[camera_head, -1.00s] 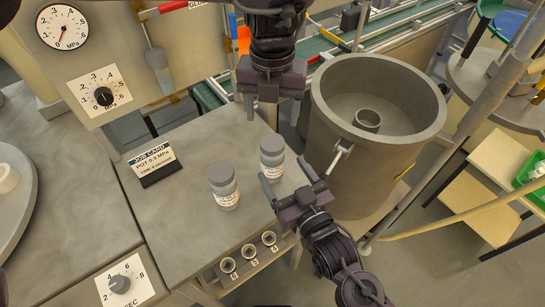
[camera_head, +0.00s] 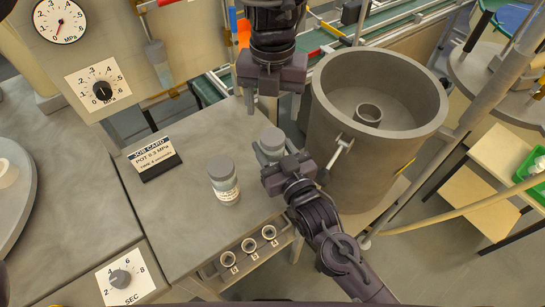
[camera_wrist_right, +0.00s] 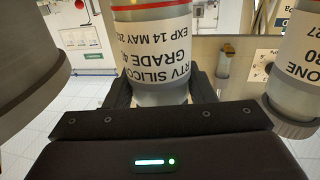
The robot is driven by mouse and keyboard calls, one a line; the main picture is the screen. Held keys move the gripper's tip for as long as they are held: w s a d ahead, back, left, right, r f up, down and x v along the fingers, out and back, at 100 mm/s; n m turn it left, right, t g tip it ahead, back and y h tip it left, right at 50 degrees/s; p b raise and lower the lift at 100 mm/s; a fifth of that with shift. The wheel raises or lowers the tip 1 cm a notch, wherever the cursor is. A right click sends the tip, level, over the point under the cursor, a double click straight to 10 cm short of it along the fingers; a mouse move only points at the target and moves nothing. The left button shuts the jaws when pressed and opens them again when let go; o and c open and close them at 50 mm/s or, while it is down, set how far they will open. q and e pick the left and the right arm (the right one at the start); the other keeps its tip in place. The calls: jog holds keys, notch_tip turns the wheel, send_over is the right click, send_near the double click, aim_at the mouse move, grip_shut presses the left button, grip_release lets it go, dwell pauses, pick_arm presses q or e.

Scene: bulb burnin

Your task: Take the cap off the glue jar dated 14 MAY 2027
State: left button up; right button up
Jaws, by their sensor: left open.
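One glue jar (camera_head: 271,146) with a grey cap stands at the table's right edge. In the right wrist view this jar (camera_wrist_right: 155,45) shows upside-down print with "RTV SILICO", "GRADE 4" and "EXP 14 MAY 20"; the label's edge is cut off. My right gripper (camera_head: 274,161) has its fingers on either side of this jar; whether they press on it I cannot tell. A second grey-capped jar (camera_head: 224,182) stands to the left; it is partly seen in the wrist view (camera_wrist_right: 292,85), its date mostly hidden. My left gripper (camera_head: 273,106) is open and empty, just above and behind the first jar.
A large grey pot (camera_head: 375,165) stands close to the right of the first jar. A job card (camera_head: 155,158) stands at the left of the table (camera_head: 190,235). Several round sockets (camera_head: 249,245) line the front edge. The table's front left is clear.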

aim_at(273, 136)
grip_shut()
pick_arm(q)
jog(key=m, duration=0.8)
jog(key=shift+m, duration=0.3)
jog(key=shift+f, duration=4)
